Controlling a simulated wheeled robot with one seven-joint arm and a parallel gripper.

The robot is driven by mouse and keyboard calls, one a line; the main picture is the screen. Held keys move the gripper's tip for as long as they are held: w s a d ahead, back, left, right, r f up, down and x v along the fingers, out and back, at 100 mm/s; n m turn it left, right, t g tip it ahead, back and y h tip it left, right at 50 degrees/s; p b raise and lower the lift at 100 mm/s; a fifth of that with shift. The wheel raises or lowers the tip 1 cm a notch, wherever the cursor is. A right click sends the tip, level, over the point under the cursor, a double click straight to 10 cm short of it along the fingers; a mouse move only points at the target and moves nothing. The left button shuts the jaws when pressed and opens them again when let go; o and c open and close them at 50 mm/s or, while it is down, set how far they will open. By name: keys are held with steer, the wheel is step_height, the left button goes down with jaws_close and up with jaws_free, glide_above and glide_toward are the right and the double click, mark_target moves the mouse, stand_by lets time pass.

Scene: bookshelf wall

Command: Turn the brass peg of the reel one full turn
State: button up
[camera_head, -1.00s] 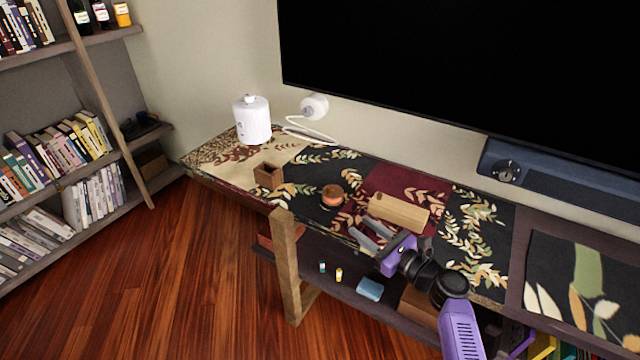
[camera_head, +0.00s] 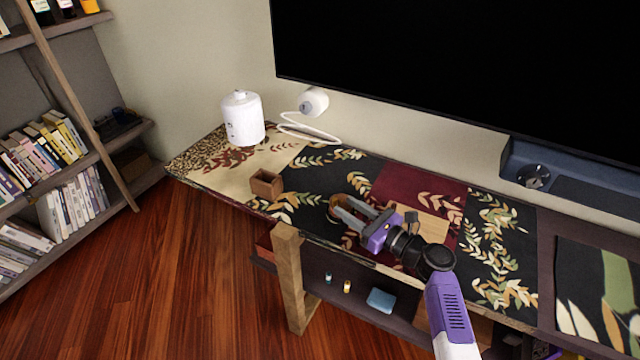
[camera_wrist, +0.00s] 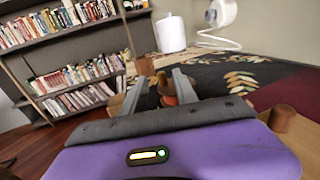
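The reel (camera_head: 338,212) stands on the patterned shelf top and is partly hidden by my gripper in the head view. In the wrist view its wooden body and orange-red winding (camera_wrist: 170,100) show between and below my fingers. The brass peg (camera_wrist: 162,77) shows as a small yellowish upright piece above the reel, between the two fingers. My gripper (camera_head: 346,206) is at the reel from the right, its two grey fingers spread apart. In the wrist view the gripper (camera_wrist: 161,84) is open, and I cannot tell whether either finger touches the peg.
A wooden block (camera_head: 433,228) lies just right of the reel, partly behind my wrist. A small open wooden box (camera_head: 266,185) stands to the left. A white canister (camera_head: 243,119) and a white corded device (camera_head: 313,102) are at the back. The large screen (camera_head: 460,70) hangs behind.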

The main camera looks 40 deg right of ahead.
steer(key=w, duration=0.5)
steer(key=w+b, duration=0.1)
steer(key=w, duration=0.2)
steer(key=shift+a, duration=0.25)
jaws_close()
